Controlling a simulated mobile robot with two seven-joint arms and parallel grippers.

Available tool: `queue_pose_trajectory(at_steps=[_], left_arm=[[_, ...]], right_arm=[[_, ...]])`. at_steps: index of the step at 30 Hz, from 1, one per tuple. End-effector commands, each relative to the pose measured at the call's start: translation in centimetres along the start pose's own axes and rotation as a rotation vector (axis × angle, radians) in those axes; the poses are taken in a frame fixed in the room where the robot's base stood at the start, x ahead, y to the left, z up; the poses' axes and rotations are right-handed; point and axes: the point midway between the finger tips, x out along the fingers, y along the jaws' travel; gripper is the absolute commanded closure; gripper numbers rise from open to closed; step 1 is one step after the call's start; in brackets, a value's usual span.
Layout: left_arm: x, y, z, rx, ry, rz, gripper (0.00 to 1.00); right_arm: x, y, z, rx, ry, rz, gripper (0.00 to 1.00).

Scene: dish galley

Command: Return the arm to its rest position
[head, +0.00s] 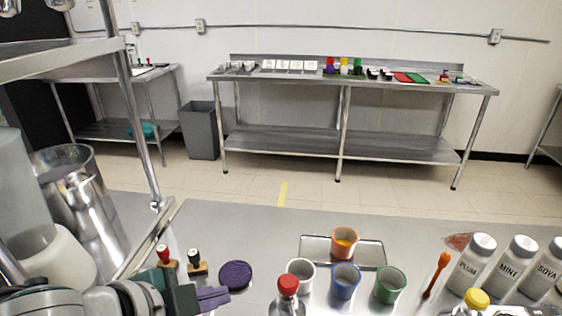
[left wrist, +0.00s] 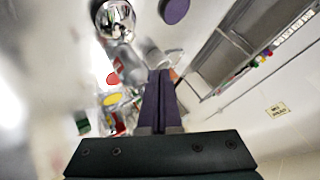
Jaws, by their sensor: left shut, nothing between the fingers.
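My left gripper (head: 222,297) is low at the left of the head view, with its arm coming in from the left edge. Its purple fingers are together and hold nothing, close to the counter's left part. In the left wrist view the purple fingers (left wrist: 159,85) lie side by side in front of the dark gripper body. A purple round lid or pad (head: 235,275) lies on the counter just beyond the fingertips. My right gripper is not in view.
Near the left arm stand red-handled (head: 163,254) and black-handled (head: 195,257) tools and a steel pot (head: 75,190). To the right are a red-capped bottle (head: 288,285), a white cup (head: 301,272), a blue cup (head: 345,280), a green cup (head: 390,285), a tray (head: 372,254) and labelled bottles (head: 472,262).

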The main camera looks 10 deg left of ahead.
Motion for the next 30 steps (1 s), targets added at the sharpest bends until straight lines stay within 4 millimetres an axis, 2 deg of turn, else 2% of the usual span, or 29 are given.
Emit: queue_pose_trajectory(at_steps=[4,6,8,11,21,22,23,30], left_arm=[[-1.4,2.7,-2.8,-0.136,-0.004,0.030,1.00],[-3.0,4.1,-4.3,-0.263,-0.031,0.046,1.00],[-5.0,4.8,-4.7,-0.384,-0.075,0.054,1.00],[-8.3,5.4,-3.7,-0.566,-0.168,0.056,1.00],[-19.9,8.0,3.8,-0.993,-0.539,0.016,1.00],[-21.1,7.7,3.8,-1.009,-0.557,0.013,1.00],[-21.9,6.8,2.8,-1.000,-0.550,0.014,1.00],[-26.2,3.5,-0.6,-0.993,-0.546,0.015,1.00]], right_arm=[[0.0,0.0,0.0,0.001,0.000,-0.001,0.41],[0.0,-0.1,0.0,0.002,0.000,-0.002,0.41],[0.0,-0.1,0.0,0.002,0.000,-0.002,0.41],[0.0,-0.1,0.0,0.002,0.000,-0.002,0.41],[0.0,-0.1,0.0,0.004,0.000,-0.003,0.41],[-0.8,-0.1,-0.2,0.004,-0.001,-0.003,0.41],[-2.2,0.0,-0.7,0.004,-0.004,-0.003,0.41],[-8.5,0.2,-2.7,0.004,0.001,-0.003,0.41]])
